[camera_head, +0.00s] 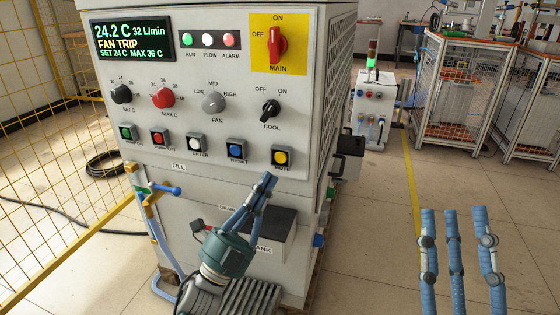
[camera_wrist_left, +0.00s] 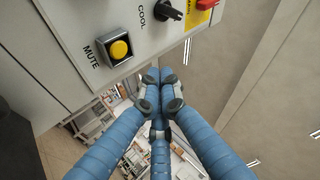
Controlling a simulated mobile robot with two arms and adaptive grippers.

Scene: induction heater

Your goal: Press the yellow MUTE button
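The yellow MUTE button (camera_head: 281,157) is at the right end of the lower button row on the grey cabinet's front panel. It also shows in the left wrist view (camera_wrist_left: 119,49), a round yellow cap in a dark square frame. My left gripper (camera_head: 268,181) is shut, with its blue fingertips together just below and left of the button in the head view. In the left wrist view the closed fingertips (camera_wrist_left: 159,76) are to the lower right of the button and appear apart from it. My right gripper (camera_head: 456,212) is open and empty, over the floor at the right.
Blue (camera_head: 236,149), white (camera_head: 196,143), red and green buttons share the row. Above are knobs, a red MAIN switch (camera_head: 277,45) and a display (camera_head: 132,39) reading FAN TRIP. A yellow mesh fence (camera_head: 40,130) stands left.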

